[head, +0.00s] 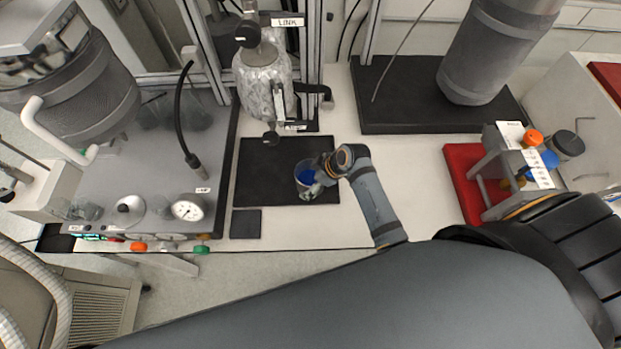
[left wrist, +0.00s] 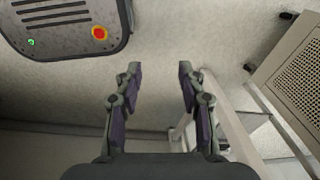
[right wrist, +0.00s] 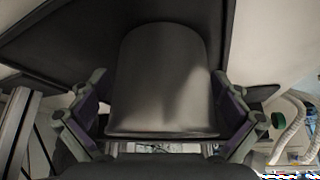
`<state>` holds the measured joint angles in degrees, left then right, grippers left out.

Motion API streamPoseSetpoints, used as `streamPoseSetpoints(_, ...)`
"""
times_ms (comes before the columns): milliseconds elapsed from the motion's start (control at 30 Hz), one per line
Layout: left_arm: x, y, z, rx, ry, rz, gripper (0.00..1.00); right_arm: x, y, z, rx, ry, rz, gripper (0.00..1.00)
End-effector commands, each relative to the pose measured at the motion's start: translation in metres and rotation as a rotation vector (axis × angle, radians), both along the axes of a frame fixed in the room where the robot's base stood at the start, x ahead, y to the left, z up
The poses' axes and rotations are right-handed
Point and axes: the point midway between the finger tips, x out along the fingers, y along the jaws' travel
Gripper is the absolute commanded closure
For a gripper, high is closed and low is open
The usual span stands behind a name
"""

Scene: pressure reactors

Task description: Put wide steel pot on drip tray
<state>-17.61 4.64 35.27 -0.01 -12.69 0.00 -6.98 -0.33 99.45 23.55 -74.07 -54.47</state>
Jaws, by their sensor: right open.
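The wide steel pot (head: 304,174), with blue showing inside it, stands upright on a flat black tray (head: 262,160), toward the tray's right side. My right gripper (head: 322,172) is at the pot's right side, low over the tray. In the right wrist view the pot (right wrist: 165,75) fills the space between my open fingers, and a dark surface shows around it. I cannot tell whether a finger touches it. My left gripper (left wrist: 160,72) is open and empty above the floor, out of the head view.
A metal reactor vessel (head: 263,85) stands just behind the tray. A bench unit with a gauge (head: 187,209) is to the left. A small dark pad (head: 245,223) lies in front. A red mat (head: 464,160) with a rack is at the right. White bench between is clear.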

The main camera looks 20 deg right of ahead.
Motion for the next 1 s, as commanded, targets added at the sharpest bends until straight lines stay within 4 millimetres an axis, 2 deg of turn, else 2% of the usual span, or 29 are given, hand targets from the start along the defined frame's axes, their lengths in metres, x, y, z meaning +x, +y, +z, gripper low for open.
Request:
streamPoseSetpoints(200,0.010,0.000,0.003,0.000,-0.014,0.000,0.60,0.000,0.000,0.005,0.000,-0.002,0.000,0.00)
streamPoseSetpoints(267,0.011,-0.001,0.013,-0.001,-0.016,0.000,0.60,-0.002,-0.003,0.013,-0.001,0.000,-0.001,0.00)
streamPoseSetpoints(567,0.011,-0.002,0.079,-0.003,-0.017,0.001,0.60,-0.020,-0.025,0.070,-0.003,0.001,0.001,0.00)
streamPoseSetpoints(833,0.010,-0.002,0.074,-0.002,-0.016,0.000,0.60,-0.035,-0.045,0.100,-0.002,-0.003,0.000,0.00)
streamPoseSetpoints(1000,0.010,-0.002,0.074,-0.002,-0.015,0.000,0.60,-0.038,-0.047,0.107,-0.001,0.001,0.000,0.00)
